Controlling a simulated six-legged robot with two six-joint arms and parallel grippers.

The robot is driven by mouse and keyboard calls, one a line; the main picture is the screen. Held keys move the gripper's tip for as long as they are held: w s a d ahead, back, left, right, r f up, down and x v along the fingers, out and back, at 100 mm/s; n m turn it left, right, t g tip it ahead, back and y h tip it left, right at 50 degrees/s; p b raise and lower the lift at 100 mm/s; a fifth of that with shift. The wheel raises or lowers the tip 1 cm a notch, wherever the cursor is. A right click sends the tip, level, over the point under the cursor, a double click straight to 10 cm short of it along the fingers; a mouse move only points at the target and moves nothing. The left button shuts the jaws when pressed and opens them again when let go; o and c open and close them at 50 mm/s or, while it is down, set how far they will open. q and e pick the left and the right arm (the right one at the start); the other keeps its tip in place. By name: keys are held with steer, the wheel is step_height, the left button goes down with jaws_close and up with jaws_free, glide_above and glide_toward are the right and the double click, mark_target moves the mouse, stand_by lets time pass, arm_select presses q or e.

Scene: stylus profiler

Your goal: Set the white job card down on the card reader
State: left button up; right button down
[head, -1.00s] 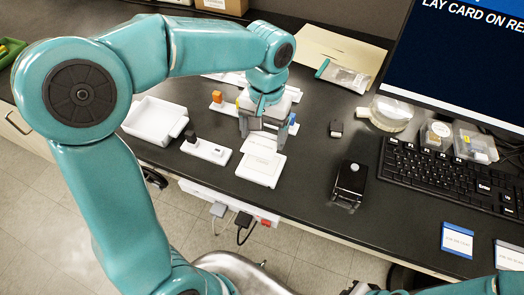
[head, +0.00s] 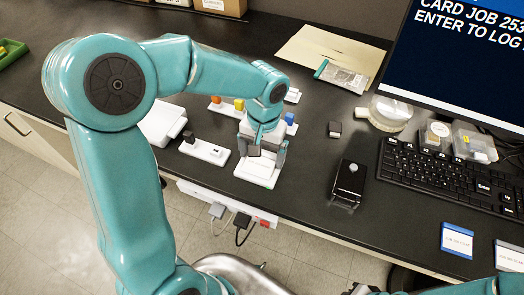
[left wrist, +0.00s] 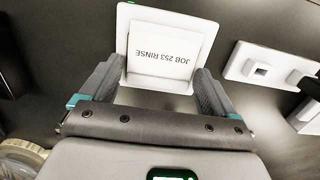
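The white job card (left wrist: 163,45), printed "JOB 253 RINSE", lies on the white card reader (left wrist: 122,30) in the left wrist view, inside its rim and slightly turned. In the head view the card (head: 262,167) and reader (head: 250,183) are partly covered by my left gripper (head: 266,158). My left gripper's fingers (left wrist: 160,72) stand apart on both sides of the card, low over the reader. Small gaps show between fingertips and card.
Left of the reader are a white switch strip (head: 204,150) and a white tray (head: 160,122). To the right stand a black device (head: 348,183) and a keyboard (head: 440,185). The monitor (head: 470,60) reads "CARD JOB 253" and "ENTER TO LOG".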

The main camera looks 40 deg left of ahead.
mark_target(264, 154)
arm_select(q)
steer(key=shift+o, duration=0.2)
steer(key=shift+r, duration=0.1)
steer(key=shift+r, duration=0.3)
step_height(264, 154, up, 12)
steer(key=shift+w+f+p, duration=0.15)
steer(key=shift+w+p, duration=0.2)
steer(key=shift+w, duration=0.1)
steer(key=shift+a, duration=0.1)
